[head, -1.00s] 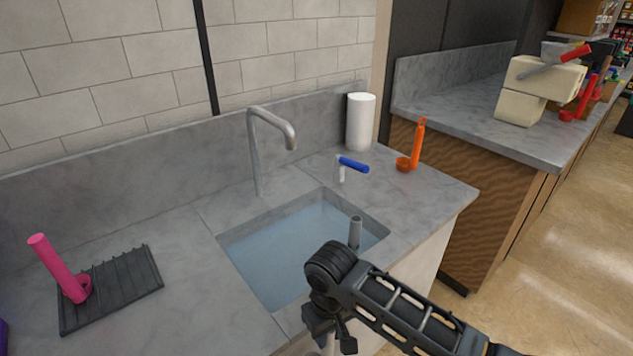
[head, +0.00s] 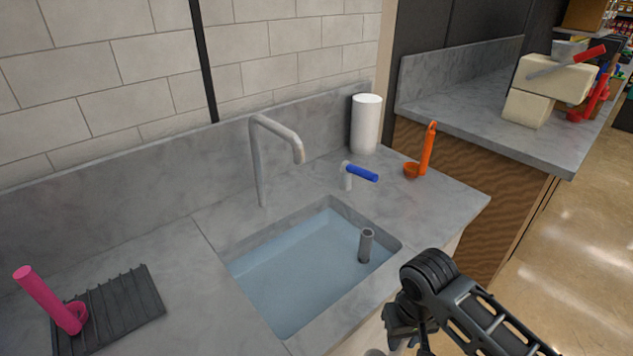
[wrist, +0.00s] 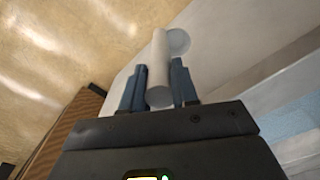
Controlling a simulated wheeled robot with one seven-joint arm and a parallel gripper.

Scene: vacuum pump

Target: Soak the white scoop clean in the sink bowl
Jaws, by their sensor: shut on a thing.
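The sink bowl (head: 300,262) is set in the grey counter and holds bluish water; a short grey upright pipe (head: 366,246) stands in it. My gripper (wrist: 157,88) is shut on the white scoop (wrist: 158,55) by its handle, with a finger on each side. The scoop's round cup shows beyond the fingertips in the wrist view. In the head view, my wrist is at the bottom, right of the sink and outside its front edge. There the fingers and most of the scoop are hidden or below the frame.
A tap (head: 262,165) arches over the back of the sink. A blue-handled lever (head: 360,173), an orange scoop (head: 426,152) and a white roll (head: 366,124) stand behind it to the right. A pink scoop (head: 48,300) rests on a dark ribbed rack (head: 118,310) at left.

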